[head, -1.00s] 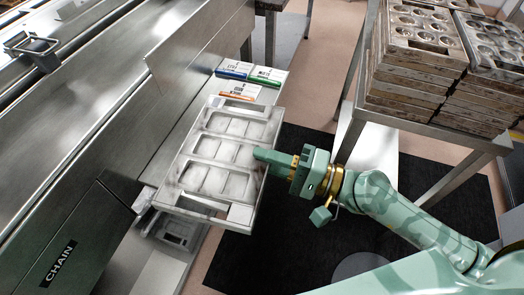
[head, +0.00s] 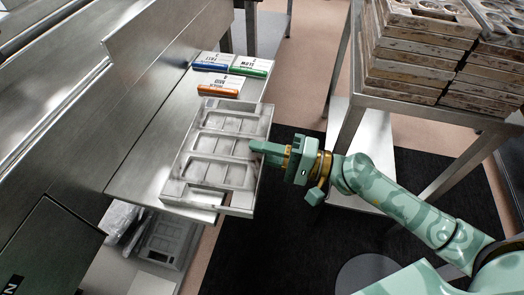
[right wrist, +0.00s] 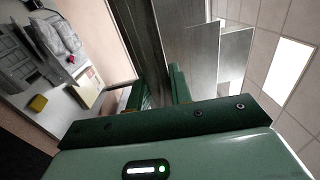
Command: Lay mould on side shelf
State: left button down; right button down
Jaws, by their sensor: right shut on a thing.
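The mould (head: 222,147), a grey metal tray with rows of shallow recesses, lies flat over the right part of the side shelf (head: 140,165) in the head view. Its right edge sticks out past the shelf edge. I cannot tell whether it touches the shelf or hovers just above it. My right gripper (head: 264,151) is shut on the mould's right edge. In the right wrist view its green fingers (right wrist: 161,90) show, but what lies between them is hard to make out. My left gripper is not in view.
Blue, green and orange labelled cards (head: 219,88) lie on the shelf beyond the mould. A metal table with stacked brown moulds (head: 425,75) stands at right. Another grey tray (head: 163,242) lies lower down, below the shelf. A dark mat (head: 300,225) covers the floor.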

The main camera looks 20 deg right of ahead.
jog(key=shift+f, duration=0.15)
jog(key=c, duration=1.3)
grip_release()
jog(key=shift+o, duration=0.2)
